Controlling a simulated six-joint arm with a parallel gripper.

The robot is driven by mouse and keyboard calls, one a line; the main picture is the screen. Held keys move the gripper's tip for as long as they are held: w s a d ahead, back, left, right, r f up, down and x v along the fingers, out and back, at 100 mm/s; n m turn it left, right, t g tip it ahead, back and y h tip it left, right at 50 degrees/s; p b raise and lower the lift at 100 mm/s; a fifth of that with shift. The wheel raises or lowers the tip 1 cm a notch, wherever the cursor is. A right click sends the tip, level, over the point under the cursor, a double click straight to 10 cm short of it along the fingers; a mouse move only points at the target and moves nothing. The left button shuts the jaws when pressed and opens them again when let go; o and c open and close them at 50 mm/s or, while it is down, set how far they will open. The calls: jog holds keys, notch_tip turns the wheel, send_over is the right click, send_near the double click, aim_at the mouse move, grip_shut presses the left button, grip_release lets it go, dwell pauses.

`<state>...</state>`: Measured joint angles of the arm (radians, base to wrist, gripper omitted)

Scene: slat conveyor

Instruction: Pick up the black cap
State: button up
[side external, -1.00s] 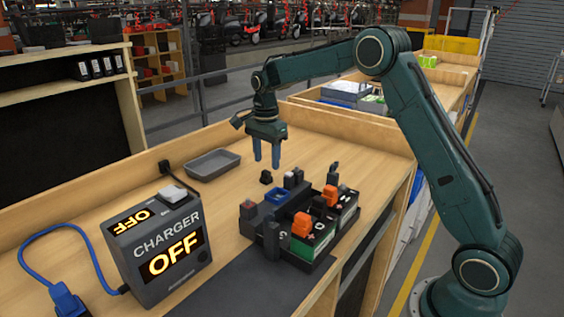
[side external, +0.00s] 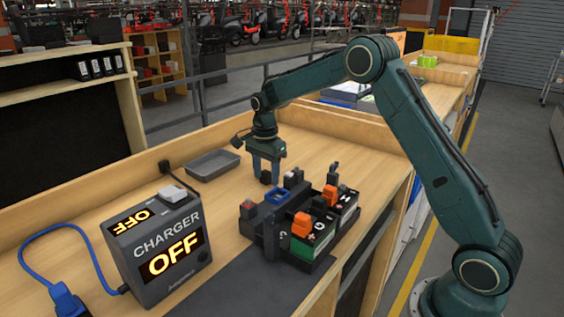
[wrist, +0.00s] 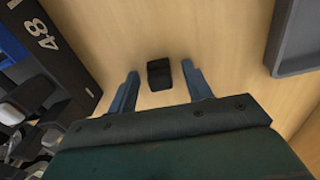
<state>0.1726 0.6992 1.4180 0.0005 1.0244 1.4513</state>
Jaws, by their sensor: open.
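The small black cap (wrist: 159,74) lies on the wooden bench in the wrist view. My gripper is open, with one blue finger on each side and nothing held. In the side view, my gripper (side external: 266,178) points down at the bench, and the cap (side external: 265,178) is partly hidden by the fingers. I cannot tell whether a finger touches the cap.
A battery tray (side external: 250,230) with orange and black connectors stands close by at the front right. A grey tray (side external: 212,165) lies behind to the left. The charger (side external: 158,245) reading OFF stands at the front left. Bare bench lies around the cap.

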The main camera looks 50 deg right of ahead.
aim_at(267, 172)
jog(key=c, duration=1)
jog(key=shift+c, duration=0.2)
notch_tip(267, 172, up, 20)
jog(key=shift+s, duration=0.15)
dwell(0.7)
